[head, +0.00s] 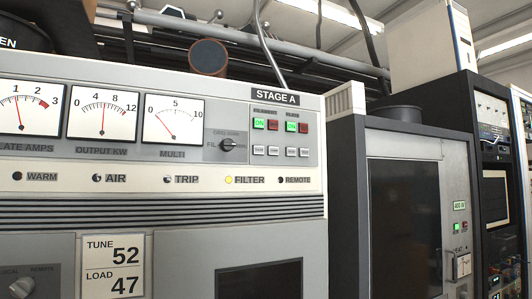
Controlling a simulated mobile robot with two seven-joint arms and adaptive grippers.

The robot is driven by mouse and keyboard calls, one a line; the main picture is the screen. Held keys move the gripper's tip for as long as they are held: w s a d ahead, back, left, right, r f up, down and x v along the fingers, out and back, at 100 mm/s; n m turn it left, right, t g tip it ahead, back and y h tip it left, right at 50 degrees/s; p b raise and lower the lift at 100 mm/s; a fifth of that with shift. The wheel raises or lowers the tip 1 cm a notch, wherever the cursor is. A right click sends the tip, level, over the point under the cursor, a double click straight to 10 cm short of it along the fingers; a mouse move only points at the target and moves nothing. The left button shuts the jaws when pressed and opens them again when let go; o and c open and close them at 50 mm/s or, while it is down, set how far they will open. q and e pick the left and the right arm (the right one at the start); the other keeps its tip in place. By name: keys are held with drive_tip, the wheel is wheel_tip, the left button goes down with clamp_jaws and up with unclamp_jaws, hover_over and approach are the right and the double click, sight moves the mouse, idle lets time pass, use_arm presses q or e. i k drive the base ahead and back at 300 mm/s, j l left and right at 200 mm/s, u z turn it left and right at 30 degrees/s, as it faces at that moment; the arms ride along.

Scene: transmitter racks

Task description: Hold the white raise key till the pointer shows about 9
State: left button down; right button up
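The transmitter panel marked STAGE A has three dial meters. The OUTPUT KW meter (103,116) runs 0 to 12 and its pointer stands nearly upright, around 6. The MULTI meter (173,121) runs 0 to 10 and its pointer leans left, low on the scale. The PLATE AMPS meter (25,107) reads close to 1. Small white keys sit in two pairs below the ON lamps, a left pair (266,150) and a right pair (298,152). Their lettering is too small to read, so I cannot tell which is raise. Neither gripper is in view.
A dark selector knob (227,144) sits left of the keys. Counters (112,266) show TUNE 52 and LOAD 47. A grey cabinet (405,150) and dark rack stand to the right.

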sight(257, 150)
drive_tip(key=i+l+u, duration=0.1)
drive_tip(key=l, duration=0.25)
drive_tip(key=i+l+u, duration=0.1)
drive_tip(key=l, duration=0.2)
drive_tip(key=i+l+u, duration=0.15)
drive_tip(key=l, duration=0.25)
drive_tip(key=i+l+u, duration=0.1)
drive_tip(key=l, duration=0.25)
